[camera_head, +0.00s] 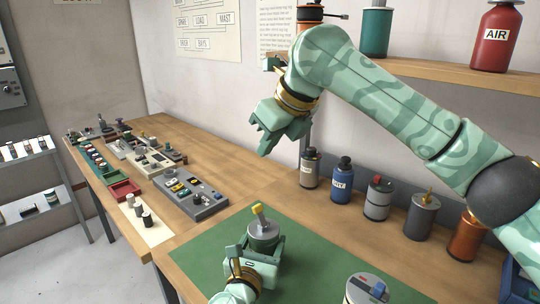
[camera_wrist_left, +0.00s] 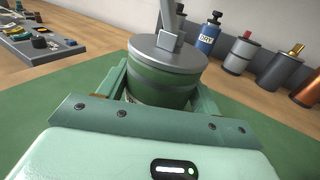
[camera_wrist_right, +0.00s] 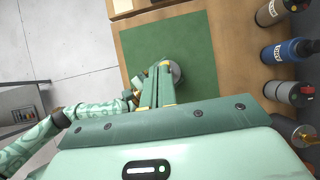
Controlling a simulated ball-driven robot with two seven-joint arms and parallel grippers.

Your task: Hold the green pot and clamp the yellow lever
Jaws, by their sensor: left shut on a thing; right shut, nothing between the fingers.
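The green pot (camera_wrist_left: 160,88) has a grey lid (camera_head: 263,229) with a yellow lever (camera_head: 258,211) standing up from it, slightly tilted. In the left wrist view the lever's grey lower part (camera_wrist_left: 168,40) rises from the lid, its top out of frame. My left gripper (camera_head: 262,246) is shut around the pot's sides, low on the green mat. My right gripper (camera_head: 269,138) is shut and empty, high above and behind the pot, apart from the lever. In the right wrist view its fingers (camera_wrist_right: 158,84) partly cover the lid (camera_wrist_right: 177,73).
Another pot with a grey lid (camera_head: 366,289) stands at the front right of the green mat (camera_head: 335,262). Several canisters, including a blue one (camera_head: 342,182), line the wall. Control panels (camera_head: 186,190) and a cream strip with knobs (camera_head: 140,220) lie to the left. A shelf (camera_head: 430,70) hangs at upper right.

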